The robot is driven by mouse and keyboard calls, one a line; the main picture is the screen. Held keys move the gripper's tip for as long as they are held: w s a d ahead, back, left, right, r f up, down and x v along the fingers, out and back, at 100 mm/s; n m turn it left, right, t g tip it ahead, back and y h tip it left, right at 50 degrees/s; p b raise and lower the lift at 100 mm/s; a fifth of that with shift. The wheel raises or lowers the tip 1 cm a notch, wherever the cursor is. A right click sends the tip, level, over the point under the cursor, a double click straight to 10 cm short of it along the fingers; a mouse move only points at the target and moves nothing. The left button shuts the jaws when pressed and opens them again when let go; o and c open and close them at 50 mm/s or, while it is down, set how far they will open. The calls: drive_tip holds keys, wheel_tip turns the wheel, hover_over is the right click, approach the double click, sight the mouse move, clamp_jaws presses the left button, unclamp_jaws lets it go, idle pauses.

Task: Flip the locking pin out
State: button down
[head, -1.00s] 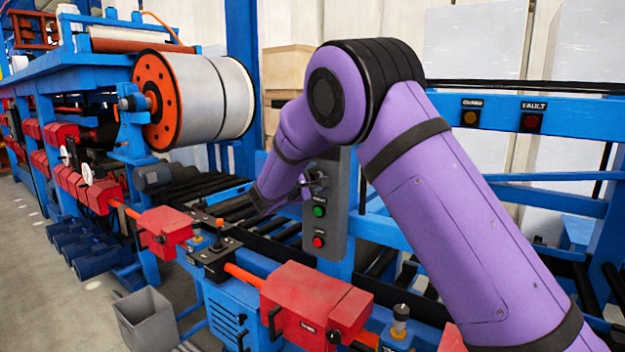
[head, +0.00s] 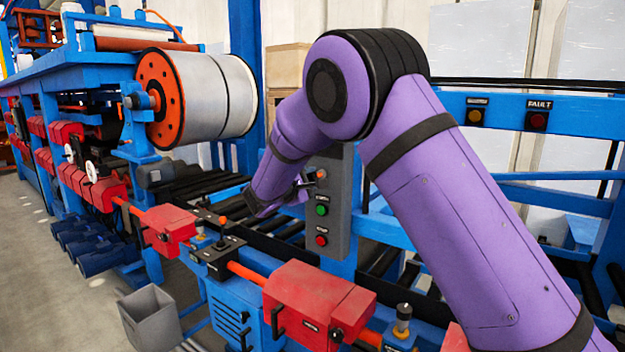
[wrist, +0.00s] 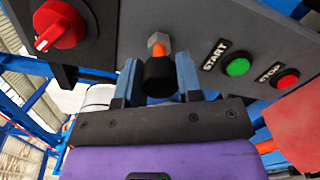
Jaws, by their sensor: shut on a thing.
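The locking pin (wrist: 160,76) is a short black cylinder with an orange shank and a grey hex head behind it, by the grey control box in the wrist view. My gripper (wrist: 155,72) is shut on its black end, with one blue-grey finger on each side. In the head view my gripper (head: 306,186) is at the upper left face of the box, and an orange tip of the pin (head: 321,174) shows just above the fingers. My arm hides part of the box there. How the pin is seated cannot be made out.
The grey control box (head: 328,228) has a green START button (head: 322,209) and a red STOP button (head: 321,240) close below my gripper. A red rotary switch (wrist: 60,24) shows in the wrist view. Red clamp housings (head: 315,305) and a roller conveyor stand around it.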

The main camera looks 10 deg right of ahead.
drive_tip(key=c, duration=0.8)
unclamp_jaws()
drive_tip(key=shift+s+a, duration=0.15)
drive_tip(key=shift+a, duration=0.05)
drive_tip(key=v, duration=1)
drive_tip(key=shift+s+a, duration=0.25)
drive_tip(key=s+d+r+m+g+y, duration=0.3)
drive_tip(key=s+d+m+g, duration=0.1)
drive_tip(key=s+d, duration=0.6)
drive_tip(key=s+d+r+m+g+y, duration=0.25)
drive_tip(key=s+d+g, duration=0.25)
drive_tip(key=s+d, duration=0.45)
drive_tip(key=s+m+t+y, duration=0.1)
drive_tip(key=s+m+y, duration=0.1)
drive_tip(key=s, duration=0.5)
drive_tip(key=s+d+m+y, duration=0.1)
drive_tip(key=s+m+y, duration=0.1)
drive_tip(key=s, duration=0.6)
drive_tip(key=s+d+m+t+y, duration=0.1)
drive_tip(key=s+m+y, duration=0.2)
drive_tip(key=s, duration=0.5)
drive_tip(key=shift+d+t+y, duration=0.2)
drive_tip(key=shift+t+y, duration=0.1)
drive_tip(key=shift+y, duration=0.25)
